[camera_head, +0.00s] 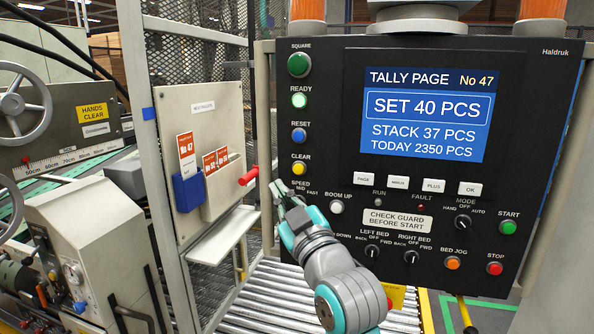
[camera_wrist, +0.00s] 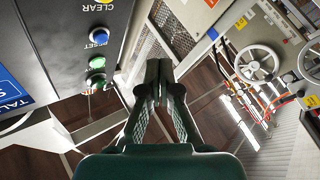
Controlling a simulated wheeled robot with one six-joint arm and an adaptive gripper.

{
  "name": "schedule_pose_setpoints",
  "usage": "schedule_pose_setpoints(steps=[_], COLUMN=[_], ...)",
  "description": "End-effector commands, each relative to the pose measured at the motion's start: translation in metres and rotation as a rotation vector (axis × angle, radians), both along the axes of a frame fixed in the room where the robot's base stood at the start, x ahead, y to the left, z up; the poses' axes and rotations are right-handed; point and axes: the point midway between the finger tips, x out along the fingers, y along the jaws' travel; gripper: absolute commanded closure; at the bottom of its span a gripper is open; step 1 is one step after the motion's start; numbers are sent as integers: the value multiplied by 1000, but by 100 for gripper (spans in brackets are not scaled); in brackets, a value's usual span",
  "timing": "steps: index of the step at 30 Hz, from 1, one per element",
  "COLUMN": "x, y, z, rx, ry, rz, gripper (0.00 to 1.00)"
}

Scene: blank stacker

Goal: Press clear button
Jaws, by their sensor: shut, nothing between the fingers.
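The yellow CLEAR button (camera_head: 299,168) is on the left column of buttons on the black control panel (camera_head: 340,60), below the blue RESET button (camera_head: 299,135). In the wrist view only a sliver of the CLEAR button (camera_wrist: 107,2) shows at the top edge, beside its label. My gripper (camera_head: 278,190) is below and left of the CLEAR button in the head view, near the panel's left edge. Its fingers are shut and empty. In the wrist view the gripper (camera_wrist: 159,68) points past the panel's side, with the buttons to its left. I see no contact with the button.
The green READY button (camera_head: 299,100) glows above RESET. The screen (camera_head: 426,113) reads "SET 40 PCS" and "STACK 37 PCS". Rollers (camera_head: 270,300) lie below.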

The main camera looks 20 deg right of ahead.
Motion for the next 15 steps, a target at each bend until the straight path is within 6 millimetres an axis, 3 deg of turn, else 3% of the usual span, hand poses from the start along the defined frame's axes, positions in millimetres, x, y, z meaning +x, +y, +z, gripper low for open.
schedule_pose_setpoints(steps=[7, 15], x=[6, 32], y=[-5, -24], z=[0, 0], rx=[-1, 0], ry=[1, 1], rz=[-2, -2], gripper=[100, 100])
